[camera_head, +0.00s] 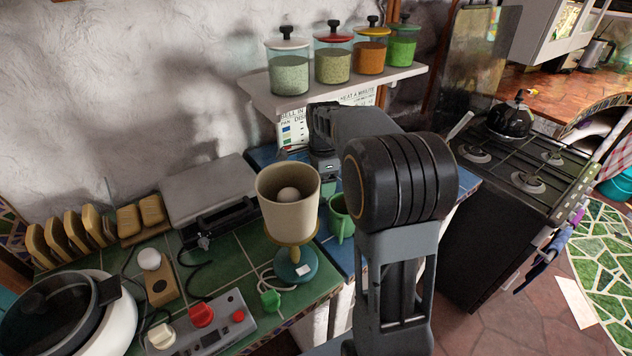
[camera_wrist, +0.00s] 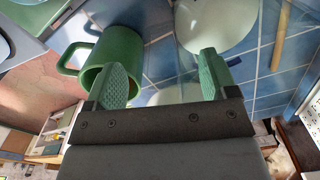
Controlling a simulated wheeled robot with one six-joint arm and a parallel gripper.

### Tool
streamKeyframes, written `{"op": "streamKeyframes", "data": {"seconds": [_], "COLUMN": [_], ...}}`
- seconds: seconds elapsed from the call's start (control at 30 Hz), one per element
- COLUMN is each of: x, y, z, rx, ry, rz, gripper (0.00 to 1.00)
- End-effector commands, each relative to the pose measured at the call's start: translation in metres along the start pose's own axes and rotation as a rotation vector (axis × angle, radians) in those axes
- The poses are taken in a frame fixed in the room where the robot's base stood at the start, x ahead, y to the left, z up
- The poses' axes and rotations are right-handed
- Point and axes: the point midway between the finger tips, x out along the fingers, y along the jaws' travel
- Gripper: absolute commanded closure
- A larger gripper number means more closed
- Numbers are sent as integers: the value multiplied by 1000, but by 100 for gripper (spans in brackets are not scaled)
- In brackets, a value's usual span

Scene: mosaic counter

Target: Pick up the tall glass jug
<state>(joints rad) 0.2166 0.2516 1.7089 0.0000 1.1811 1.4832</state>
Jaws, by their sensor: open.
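I cannot make out a tall glass jug for certain in either view; my arm covers part of the blue-tiled counter in the head view. In the wrist view my gripper (camera_wrist: 164,68) is open, its two green pads wide apart above blue tiles. A green mug (camera_wrist: 108,52) with a handle is close beside the left pad. A pale rounded vessel (camera_wrist: 218,20) lies beyond the right pad, and another pale rounded shape (camera_wrist: 177,95) shows partly between the pads. Nothing is visibly held. The green mug also shows in the head view (camera_head: 341,220), partly behind my arm.
A beige-shaded lamp (camera_head: 287,210) stands at the green counter's edge. A shelf (camera_head: 290,103) with several lidded jars is above. A stove (camera_head: 520,165) with a black kettle (camera_head: 511,119) is right. A wooden stick (camera_wrist: 281,35) lies on the tiles.

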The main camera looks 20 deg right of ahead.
Motion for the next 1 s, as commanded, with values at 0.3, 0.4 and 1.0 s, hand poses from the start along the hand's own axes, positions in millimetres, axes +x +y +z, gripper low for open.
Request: {"op": "streamKeyframes", "data": {"seconds": [0.3, 0.4, 1.0], "x": [2, 2, 2], "y": [0, 0, 0], "z": [0, 0, 0], "rx": [0, 0, 0], "ry": [0, 0, 0], "rz": [0, 0, 1], "gripper": [25, 34, 92]}}
